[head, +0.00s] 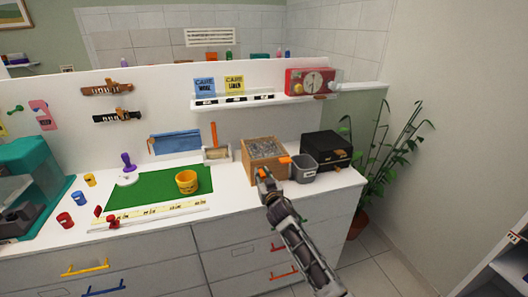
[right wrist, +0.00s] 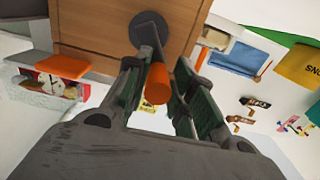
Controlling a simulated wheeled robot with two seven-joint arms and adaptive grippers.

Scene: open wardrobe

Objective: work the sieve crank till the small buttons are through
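The sieve is a wooden box (head: 264,161) with a grey, grainy-looking top, on the counter at centre right; I cannot make out single buttons in it. Its wooden side (right wrist: 90,28) fills the top of the right wrist view. A dark round crank hub (right wrist: 148,29) sits on that side, with an orange crank handle (right wrist: 157,86) pointing towards the wrist. My right gripper (head: 262,174) is at the box's front; in the wrist view its fingers (right wrist: 158,72) are closed in on both sides of the handle. My left gripper is out of view.
A grey bin (head: 304,169) stands right of the box, with a black box (head: 327,149) behind. An orange tab (right wrist: 61,66) sticks out beside the box. A green mat (head: 150,192) with a yellow cup (head: 187,181) lies left. A shelf (head: 262,101) hangs above.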

